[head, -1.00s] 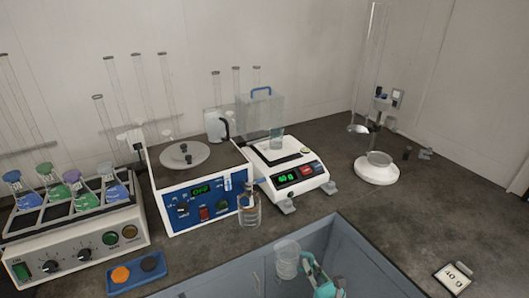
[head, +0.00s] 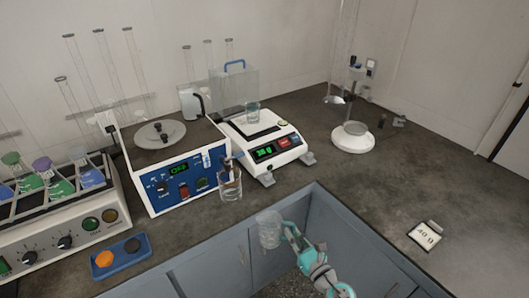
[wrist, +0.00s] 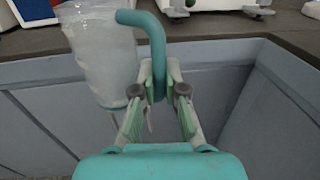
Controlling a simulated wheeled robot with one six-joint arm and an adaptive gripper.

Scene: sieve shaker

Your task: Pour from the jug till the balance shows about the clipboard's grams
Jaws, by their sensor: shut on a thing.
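My gripper (head: 287,228) is shut on the teal handle (wrist: 158,45) of a clear jug (head: 269,230). The jug is upright over the recess in front of the bench, apart from the balance. In the wrist view the jug (wrist: 98,60) is left of the fingers and looks cloudy; its fill level is unclear. The white balance (head: 288,143) stands on the bench behind, with a clear beaker (head: 253,114) on its pan. Its green display (head: 265,152) is lit, but the digits are too small to read surely. The clipboard (head: 426,235) lies at right and reads about 40 g.
A blue-fronted device (head: 180,185) stands left of the balance, with a glass bottle (head: 230,183) at its front corner. A white-based stand (head: 353,141) is right of the balance. The bench between balance and clipboard is clear. The bench edge (head: 316,186) borders the recess.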

